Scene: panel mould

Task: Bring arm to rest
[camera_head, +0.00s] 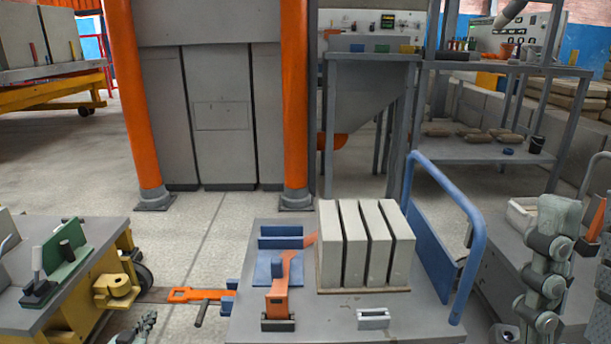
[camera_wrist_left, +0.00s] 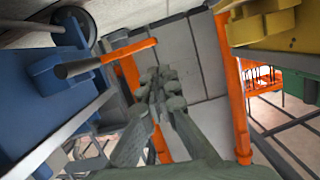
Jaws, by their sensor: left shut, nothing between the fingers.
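My left gripper (camera_head: 140,326) shows at the bottom left of the head view, low in the gap between the yellow-framed bench and the grey cart. In the left wrist view its grey-green fingers (camera_wrist_left: 158,80) are together, with nothing between them. They appear clear of the things around them.
The grey cart (camera_head: 245,327) carries grey slabs (camera_head: 341,250), blue and orange fixtures and a blue handrail (camera_head: 470,225). The yellow-framed bench (camera_head: 90,290) is at left. Open floor lies behind.

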